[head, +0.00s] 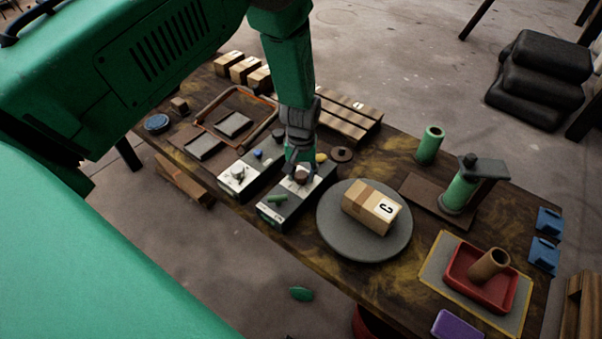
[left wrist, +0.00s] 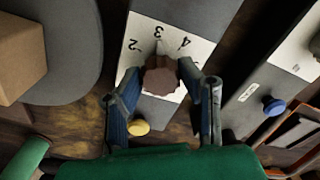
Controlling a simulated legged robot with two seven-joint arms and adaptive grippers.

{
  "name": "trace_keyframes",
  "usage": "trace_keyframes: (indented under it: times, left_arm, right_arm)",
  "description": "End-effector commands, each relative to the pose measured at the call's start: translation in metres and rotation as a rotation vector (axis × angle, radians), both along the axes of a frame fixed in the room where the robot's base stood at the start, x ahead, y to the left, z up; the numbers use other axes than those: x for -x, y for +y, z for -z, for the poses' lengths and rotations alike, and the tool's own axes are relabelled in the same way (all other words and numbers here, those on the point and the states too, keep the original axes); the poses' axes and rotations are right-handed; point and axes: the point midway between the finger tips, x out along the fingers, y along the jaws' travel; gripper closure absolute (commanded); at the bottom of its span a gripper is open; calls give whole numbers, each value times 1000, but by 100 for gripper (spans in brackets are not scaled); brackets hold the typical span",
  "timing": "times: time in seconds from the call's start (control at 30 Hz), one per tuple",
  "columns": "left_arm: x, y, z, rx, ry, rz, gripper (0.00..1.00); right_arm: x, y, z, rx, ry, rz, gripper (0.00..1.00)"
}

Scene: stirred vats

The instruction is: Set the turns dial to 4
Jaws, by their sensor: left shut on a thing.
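The turns dial is a brown, lobed knob (left wrist: 161,76) on a white plate (left wrist: 140,47) with the numbers 2, 3 and 4 around its far side. It sits on a dark-sided control box (head: 275,214) near the table's front edge in the head view. My left gripper (head: 298,168) reaches down onto it from above. In the left wrist view the two fingers of my left gripper (left wrist: 163,90) are closed in on either side of the knob. I cannot tell which number the dial points to. My right gripper is not in view.
A second control box with a pale knob (head: 237,172) and a blue button (head: 258,154) stands close on the left. A grey turntable (head: 336,238) with a cardboard box (head: 371,206) is close on the right.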

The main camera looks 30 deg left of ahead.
Motion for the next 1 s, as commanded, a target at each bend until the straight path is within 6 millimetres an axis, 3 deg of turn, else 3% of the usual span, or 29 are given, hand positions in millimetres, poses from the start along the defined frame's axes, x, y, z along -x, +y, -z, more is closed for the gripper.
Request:
trace_keyframes:
  times: [1.0]
  left_arm:
    - [-3, 2, 0, -3, -10, 687, 96]
  right_arm:
    - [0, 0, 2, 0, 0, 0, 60]
